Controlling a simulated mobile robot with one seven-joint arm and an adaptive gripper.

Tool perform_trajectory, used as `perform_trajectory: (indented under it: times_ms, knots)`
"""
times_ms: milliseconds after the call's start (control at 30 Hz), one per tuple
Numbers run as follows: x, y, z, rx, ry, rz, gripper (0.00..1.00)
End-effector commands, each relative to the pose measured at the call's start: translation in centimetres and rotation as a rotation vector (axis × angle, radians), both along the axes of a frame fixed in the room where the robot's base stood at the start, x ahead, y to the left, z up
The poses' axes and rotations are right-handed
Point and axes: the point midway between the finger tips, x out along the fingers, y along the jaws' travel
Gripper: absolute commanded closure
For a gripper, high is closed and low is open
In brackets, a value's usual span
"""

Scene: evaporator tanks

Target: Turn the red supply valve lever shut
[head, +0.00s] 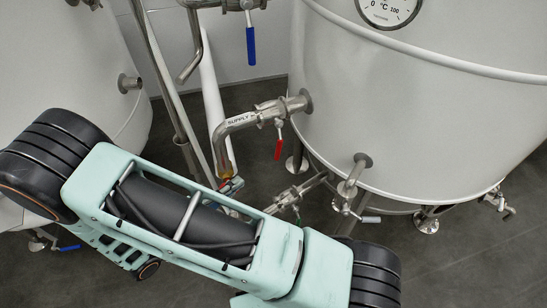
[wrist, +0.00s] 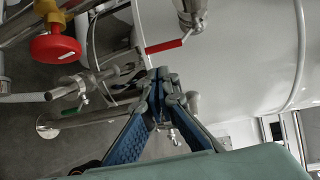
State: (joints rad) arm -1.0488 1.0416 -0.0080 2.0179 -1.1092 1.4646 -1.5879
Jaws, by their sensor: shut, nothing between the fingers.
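The red supply valve lever (head: 278,142) hangs almost straight down from the valve on the pipe marked SUPPLY (head: 240,121), left of the big white tank. In the wrist view the red lever (wrist: 164,46) runs sideways from its metal valve body (wrist: 191,12). My gripper (wrist: 160,74) has its blue fingers together at the tips, with nothing between them. The tips appear just below the lever in that picture, with a gap between; the depth between them is unclear. In the head view my arm crosses the lower left, and I cannot make out the gripper there.
The white tank (head: 420,125) with a dial gauge (head: 388,8) fills the right. A blue lever (head: 251,46) hangs higher up. Lower pipe fittings (head: 350,185) jut from the tank. A red round knob (wrist: 55,47) is at the wrist view's left. Dark floor (head: 455,250) is open at right.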

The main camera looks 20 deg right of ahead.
Motion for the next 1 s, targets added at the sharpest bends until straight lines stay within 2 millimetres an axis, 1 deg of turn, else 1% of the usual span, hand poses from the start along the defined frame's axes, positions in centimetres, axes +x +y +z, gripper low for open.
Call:
perform_trajectory:
  times_ms: [67,167,267,500,700,833,1000]
  knots:
    - [0.2,-0.3,0.0,-0.001,-0.001,0.000,1.00]
    - [0.8,-1.2,-0.2,-0.002,0.000,-0.001,1.00]
    - [1.7,-2.7,-0.4,-0.003,-0.001,-0.002,1.00]
    - [4.6,-7.0,-1.1,-0.003,0.000,-0.003,1.00]
    - [6.5,-9.8,-1.7,-0.001,0.001,-0.002,1.00]
    - [7.3,-10.9,-1.8,-0.001,0.000,-0.001,1.00]
    - [7.7,-11.5,-1.9,0.000,0.000,0.001,1.00]
